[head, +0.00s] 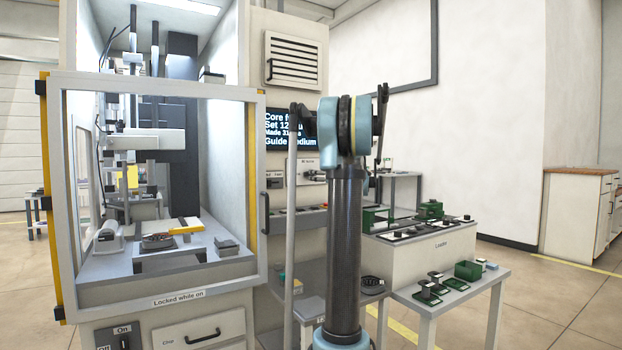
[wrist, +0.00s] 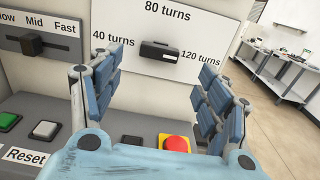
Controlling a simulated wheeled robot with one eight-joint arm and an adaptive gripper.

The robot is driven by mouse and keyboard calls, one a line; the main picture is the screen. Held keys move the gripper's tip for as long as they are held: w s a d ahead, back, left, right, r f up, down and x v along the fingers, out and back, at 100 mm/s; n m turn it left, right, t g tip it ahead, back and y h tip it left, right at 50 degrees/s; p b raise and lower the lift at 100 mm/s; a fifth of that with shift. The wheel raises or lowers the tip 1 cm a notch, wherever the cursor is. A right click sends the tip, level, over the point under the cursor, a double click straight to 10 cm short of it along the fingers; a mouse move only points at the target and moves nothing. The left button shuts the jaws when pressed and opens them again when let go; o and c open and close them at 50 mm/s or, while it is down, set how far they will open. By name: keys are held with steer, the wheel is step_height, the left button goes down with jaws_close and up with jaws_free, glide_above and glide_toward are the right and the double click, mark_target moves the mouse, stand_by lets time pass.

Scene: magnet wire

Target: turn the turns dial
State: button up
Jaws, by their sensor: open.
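The turns dial is a black bar-shaped knob (wrist: 157,51) on a white plate (wrist: 190,28) marked 40 turns, 80 turns and 120 turns. In the wrist view it lies between and beyond my two fingers, apart from them. Its bar looks about level; which mark it is set to I cannot tell. My gripper (wrist: 162,82) is open and empty, with blue padded fingers on either side of the view. In the head view my arm stands in front of the panel and hides most of the dial area.
Below the dial are a red emergency button (wrist: 175,143), a green button (wrist: 9,121) and a white Reset button (wrist: 45,130). A slow-mid-fast slider (wrist: 31,44) is at left. A glass-doored machine (head: 160,190) and a loader table (head: 425,245) flank my arm in the head view.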

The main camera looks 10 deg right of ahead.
steer(key=x, duration=0.8)
steer(key=shift+w, duration=0.2)
steer(key=c, duration=1.1)
